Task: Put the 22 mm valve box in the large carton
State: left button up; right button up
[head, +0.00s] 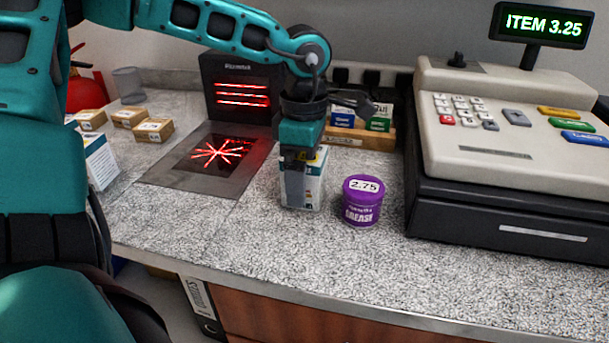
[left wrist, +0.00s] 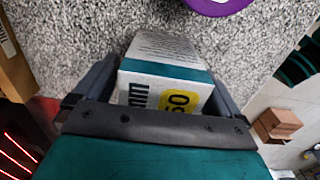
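A white and teal box with a yellow label (head: 313,187) stands on the counter, left of the purple tub. In the left wrist view this box (left wrist: 165,85) shows "mm" and part of a price; its size number is not readable. My left gripper (head: 297,185) points down over it, with one finger on either side (left wrist: 163,92). I cannot tell whether the fingers press on it or leave small gaps. Another white and blue box (head: 98,160) stands at the left, partly behind my arm. I cannot make out a large carton for certain. My right gripper is not in view.
A purple grease tub (head: 361,201) stands close to the right of the held-over box. The cash register (head: 500,150) is farther right. Behind are a scanner (head: 240,88) and a rack of small boxes (head: 360,138). Small brown boxes (head: 153,130) sit at left. The front counter is clear.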

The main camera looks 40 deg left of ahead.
pick_arm(q)
jog(key=c, duration=1.2)
jog(key=shift+c, duration=0.9)
jog(key=shift+r, duration=0.15)
